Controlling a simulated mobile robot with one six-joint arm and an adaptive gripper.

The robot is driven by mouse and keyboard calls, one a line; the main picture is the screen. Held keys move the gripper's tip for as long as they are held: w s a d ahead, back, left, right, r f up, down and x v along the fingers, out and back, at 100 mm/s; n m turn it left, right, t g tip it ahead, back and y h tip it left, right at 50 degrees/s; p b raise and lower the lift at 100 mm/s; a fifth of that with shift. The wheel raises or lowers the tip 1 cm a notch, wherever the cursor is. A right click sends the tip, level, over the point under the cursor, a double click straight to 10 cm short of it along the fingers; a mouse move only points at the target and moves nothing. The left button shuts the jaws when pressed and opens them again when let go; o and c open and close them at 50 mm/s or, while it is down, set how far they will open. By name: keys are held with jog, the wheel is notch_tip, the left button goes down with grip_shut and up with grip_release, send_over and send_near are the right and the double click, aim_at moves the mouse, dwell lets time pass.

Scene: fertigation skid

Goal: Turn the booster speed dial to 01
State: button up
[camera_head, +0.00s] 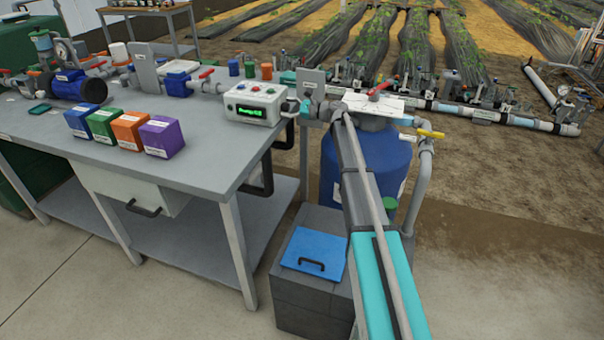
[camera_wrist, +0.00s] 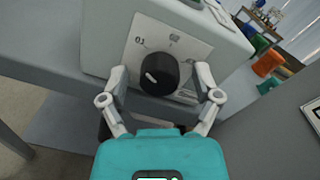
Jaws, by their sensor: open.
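The booster speed dial (camera_wrist: 160,74) is a round black knob on a pale plate in the wrist view. A short white mark shows on the lower left of its face. The label 01 (camera_wrist: 140,42) is above left of the knob and 02 (camera_wrist: 175,38) is above it. My gripper (camera_wrist: 160,81) is open, with one finger on each side of the knob; I cannot tell whether they touch it. In the head view the white control box (camera_head: 253,103) has a lit green display, too small to read surely. My arm reaches its right end, and the dial is hidden there.
The box stands at the right end of the grey bench (camera_head: 190,160). Blue, green, orange and purple boxes (camera_head: 161,138) stand to its left. A blue tank (camera_head: 372,160) with a red-handled valve is right of the bench, close to my arm. A grey pipe (camera_head: 419,195) runs beside it.

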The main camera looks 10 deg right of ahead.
jog(key=m, duration=0.3)
jog(key=shift+m, duration=0.4)
jog(key=m, duration=0.3)
jog(key=shift+m, duration=0.3)
jog(key=shift+s+d, duration=0.15)
jog(key=shift+d, duration=0.15)
jog(key=v, duration=1.3)
jog(key=s+a+f+n+g+h+p, duration=0.1)
jog(key=s+a+n+g+h+p, duration=0.1)
jog(key=s, duration=0.6)
jog(key=s+a+f+n+g+h+p, duration=0.2)
jog(key=s+a+n+h+p, duration=0.2)
jog(key=s+a+n, duration=0.3)
jog(key=s+a+f+n+g+h+p, duration=0.1)
jog(key=s+a+n+g+h+p, duration=0.2)
jog(key=s+n, duration=0.5)
jog(key=shift+s+a+f+h+p, duration=0.3)
jog(key=shift+s+a+p, duration=0.35)
jog(key=shift+s+p, duration=0.8)
jog(key=shift+s+b, duration=0.3)
